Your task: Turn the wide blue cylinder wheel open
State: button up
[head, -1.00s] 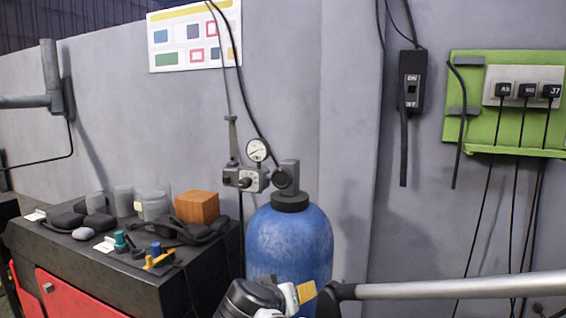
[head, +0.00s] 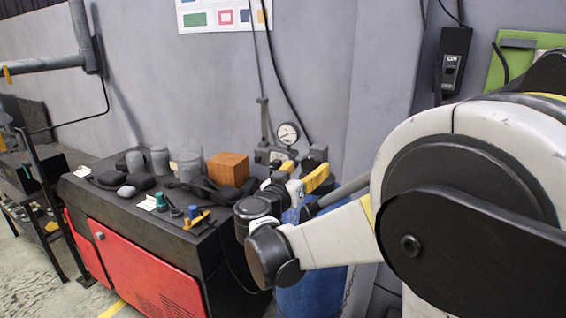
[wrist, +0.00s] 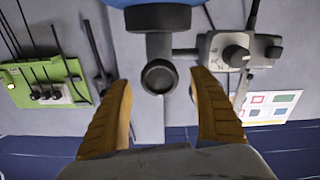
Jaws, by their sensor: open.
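The wide blue cylinder (head: 308,292) stands by the wall, partly hidden behind my arm in the head view. Its blue edge (wrist: 190,3) and dark collar (wrist: 158,18) show at the top of the upside-down wrist view. The round dark grey wheel (wrist: 158,77) is on the valve below that collar in the picture. My gripper (wrist: 161,82) is open, with one yellow finger on each side of the wheel in the picture. Gaps show on both sides, and I see no contact. In the head view my gripper (head: 303,171) is at the valve and hides most of it.
A regulator (wrist: 232,52) with knobs sits beside the valve, close to one finger; its gauge (head: 288,133) shows in the head view. A black bench (head: 130,215) with red doors, jars and a wooden block (head: 228,168) stands at left. The wall is close behind.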

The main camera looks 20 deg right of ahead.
jog(key=shift+x, duration=1.3)
jog(key=c, duration=1.2)
